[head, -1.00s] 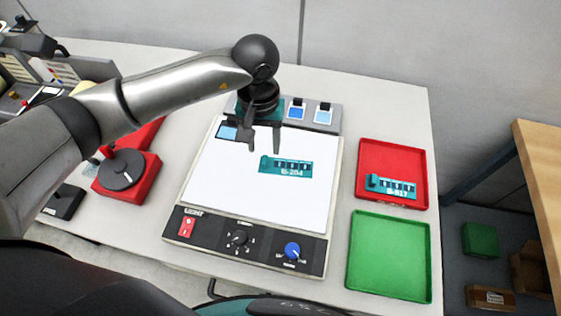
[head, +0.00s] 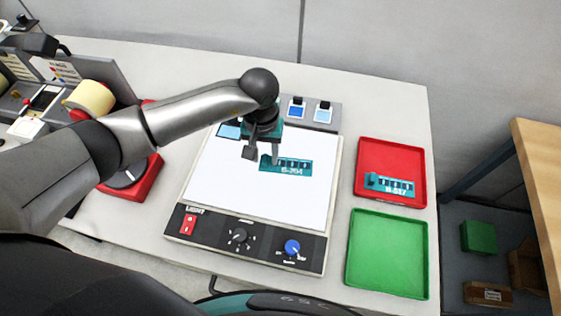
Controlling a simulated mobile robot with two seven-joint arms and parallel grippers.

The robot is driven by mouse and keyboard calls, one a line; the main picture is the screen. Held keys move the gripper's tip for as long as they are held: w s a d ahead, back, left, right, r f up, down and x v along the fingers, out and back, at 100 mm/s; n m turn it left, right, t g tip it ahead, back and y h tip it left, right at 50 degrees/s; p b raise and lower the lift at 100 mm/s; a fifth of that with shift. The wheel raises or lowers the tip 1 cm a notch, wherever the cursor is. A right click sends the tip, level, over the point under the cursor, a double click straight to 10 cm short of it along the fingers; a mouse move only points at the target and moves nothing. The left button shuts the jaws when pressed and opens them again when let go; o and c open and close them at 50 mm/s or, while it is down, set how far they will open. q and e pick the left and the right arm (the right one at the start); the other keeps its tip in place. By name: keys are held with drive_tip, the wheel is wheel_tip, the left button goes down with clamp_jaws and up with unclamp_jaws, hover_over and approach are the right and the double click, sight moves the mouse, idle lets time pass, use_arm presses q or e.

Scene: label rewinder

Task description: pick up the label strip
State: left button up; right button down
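A teal label strip (head: 292,167) with dark windows and white lettering lies on the white top of the device (head: 240,195) in the middle of the table. My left gripper (head: 262,157) is over the strip's left end, pointing down, with its fingers apart. In the picture one finger is left of the strip's raised end tab and the other overlaps the strip just right of it. I cannot tell whether they touch it. A second, similar teal strip (head: 392,186) lies in the red tray (head: 380,150). My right gripper is not in view.
An empty green tray (head: 388,255) stands in front of the red tray. The device's front panel has a red switch (head: 188,225), a black knob (head: 240,236) and a blue knob (head: 292,248). A machine with a yellowish roll (head: 92,98) stands at the left.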

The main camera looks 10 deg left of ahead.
use_arm(q)
clamp_jaws()
drive_tip(key=shift+r, duration=0.15)
idle(0.4)
